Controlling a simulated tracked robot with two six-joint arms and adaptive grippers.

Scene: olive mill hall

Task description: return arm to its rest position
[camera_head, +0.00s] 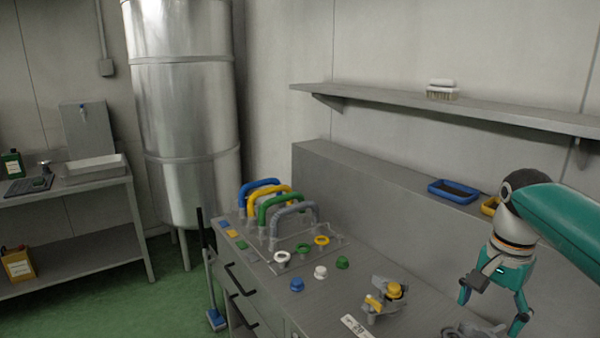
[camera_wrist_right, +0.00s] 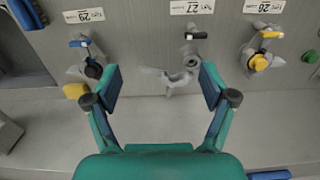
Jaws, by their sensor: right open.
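My right arm (camera_head: 565,215) comes in from the right edge in the head view. Its right gripper (camera_head: 492,309) points down over the right end of the grey counter, with its teal fingers apart. In the right wrist view the right gripper (camera_wrist_right: 160,100) is open and nothing is between its fingers. A grey metal fitting (camera_wrist_right: 180,80) lies beyond the fingertips, beside the label 27. My left gripper is not in view.
A grey fitting with a yellow knob (camera_head: 388,294) stands on the counter left of the gripper. Coloured hose loops (camera_head: 290,212) stand at its far end. A wall shelf (camera_head: 470,108) and a blue tray (camera_head: 453,191) are behind. A steel tank (camera_head: 185,110) stands at the back.

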